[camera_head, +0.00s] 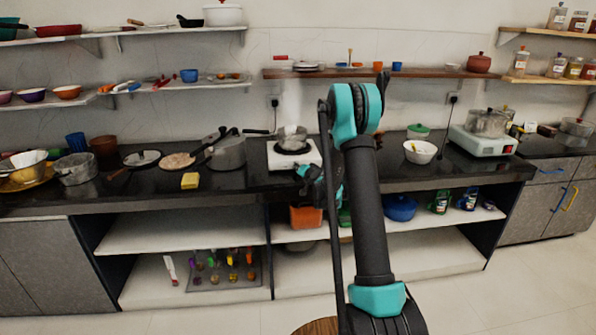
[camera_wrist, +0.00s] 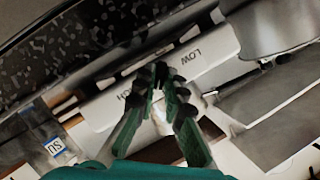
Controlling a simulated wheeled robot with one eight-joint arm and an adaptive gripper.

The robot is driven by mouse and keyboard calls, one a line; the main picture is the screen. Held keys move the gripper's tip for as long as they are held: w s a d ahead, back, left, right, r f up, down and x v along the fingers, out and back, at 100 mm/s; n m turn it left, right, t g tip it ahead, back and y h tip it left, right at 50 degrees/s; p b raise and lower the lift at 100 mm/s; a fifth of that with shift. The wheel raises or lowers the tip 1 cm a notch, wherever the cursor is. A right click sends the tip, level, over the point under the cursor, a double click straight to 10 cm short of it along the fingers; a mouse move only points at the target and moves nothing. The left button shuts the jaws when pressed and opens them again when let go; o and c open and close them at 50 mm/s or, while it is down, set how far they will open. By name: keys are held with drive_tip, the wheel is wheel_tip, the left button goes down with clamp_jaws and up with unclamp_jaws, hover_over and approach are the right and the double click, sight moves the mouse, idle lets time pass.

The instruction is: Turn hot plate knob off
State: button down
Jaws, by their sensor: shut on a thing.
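The white hot plate (camera_head: 308,153) stands on the dark counter, with a metal pot (camera_head: 291,137) on its black burner. My gripper (camera_head: 303,170) is at its front edge, partly hidden by my arm in the head view. In the wrist view, the hot plate's pale front panel (camera_wrist: 205,62) runs diagonally, with the word LOW readable and another marking partly covered by a finger. My gripper (camera_wrist: 160,76) has its fingertips closed together at this panel, between the two markings. It is shut on the knob, which the fingertips mostly hide.
A second white hot plate (camera_head: 480,142) with a pot stands at the right. A white bowl (camera_head: 420,152) sits between them. Pans and a yellow sponge (camera_head: 190,181) are on the left counter. Open shelves lie below, with an orange container (camera_head: 305,217).

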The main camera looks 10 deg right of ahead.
drive_tip(key=n, duration=0.1)
drive_tip(key=n+h, duration=0.1)
drive_tip(key=shift+a+r+n+g+h, duration=0.1)
drive_tip(key=shift+a+n+g+h, duration=0.1)
drive_tip(key=shift+n+g+h, duration=0.1)
drive_tip(key=shift+a+n+h, duration=0.1)
drive_tip(key=shift+n+h, duration=0.9)
drive_tip(key=shift+n, duration=0.4)
drive_tip(key=c, duration=1.9)
unclamp_jaws()
drive_tip(key=shift+s, duration=0.1)
drive_tip(key=v, duration=1.1)
drive_tip(key=shift+s+r, duration=0.25)
drive_tip(key=shift+s, duration=0.1)
drive_tip(key=shift+s, duration=0.1)
